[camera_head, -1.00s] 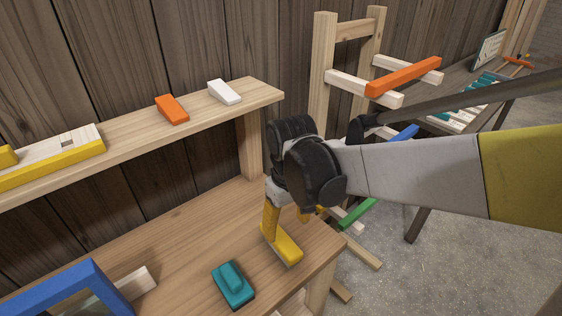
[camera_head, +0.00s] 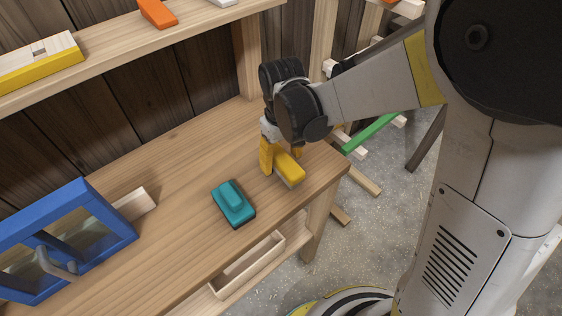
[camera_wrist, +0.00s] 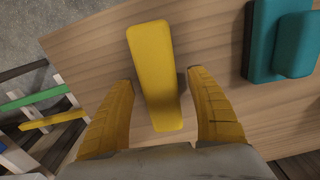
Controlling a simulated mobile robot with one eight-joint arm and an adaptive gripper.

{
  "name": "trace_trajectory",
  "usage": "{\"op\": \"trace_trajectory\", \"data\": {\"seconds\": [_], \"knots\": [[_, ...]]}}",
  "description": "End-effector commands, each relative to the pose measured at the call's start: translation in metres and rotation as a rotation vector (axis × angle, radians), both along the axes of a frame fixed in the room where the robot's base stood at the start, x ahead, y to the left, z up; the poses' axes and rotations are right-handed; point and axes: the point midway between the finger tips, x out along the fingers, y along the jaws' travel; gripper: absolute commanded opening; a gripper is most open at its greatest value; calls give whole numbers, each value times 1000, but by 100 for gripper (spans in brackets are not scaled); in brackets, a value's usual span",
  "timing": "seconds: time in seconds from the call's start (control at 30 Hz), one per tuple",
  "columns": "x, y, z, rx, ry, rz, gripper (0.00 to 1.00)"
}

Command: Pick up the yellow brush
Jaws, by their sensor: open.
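The yellow brush (camera_head: 289,167) is a long yellow block with a pale strip along its lower edge. It lies on the wooden workbench (camera_head: 180,170) near its right end. In the wrist view the brush (camera_wrist: 153,60) runs up the picture between my two yellow fingers. My gripper (camera_head: 281,164) is open and points down over it. The wrist view shows my gripper (camera_wrist: 159,85) with one finger on each side of the brush and a gap at each side. In the head view the fingers and wrist hide part of the brush.
A teal brush-like block (camera_head: 233,203) lies close by, left and nearer; it also shows in the wrist view (camera_wrist: 285,40). A blue framed box (camera_head: 65,235) stands at the left. A shelf (camera_head: 130,50) runs above the bench. The bench's right edge is near the brush.

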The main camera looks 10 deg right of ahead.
Motion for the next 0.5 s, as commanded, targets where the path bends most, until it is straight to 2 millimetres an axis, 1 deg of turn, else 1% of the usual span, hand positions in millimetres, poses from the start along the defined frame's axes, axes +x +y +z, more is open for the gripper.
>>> {"op": "trace_trajectory", "data": {"seconds": [0.03, 0.2, 0.23, 0.27, 0.3, 0.37, 0.4, 0.43, 0.5], "knots": [[0, 0, -4, 0, 0, 0, 67], [0, 0, -2, 0, 0, 0, 67], [0, 0, -2, 0, 0, 0, 65], [0, 0, -2, 0, 0, 0, 56], [0, 0, -2, 0, 0, 0, 43], [0, 0, -2, 0, 0, 0, 25], [0, 0, -2, 0, 0, 0, 13], [0, 0, -2, 0, 0, 0, 5], [0, 0, -2, 0, 0, 0, 5]]}}
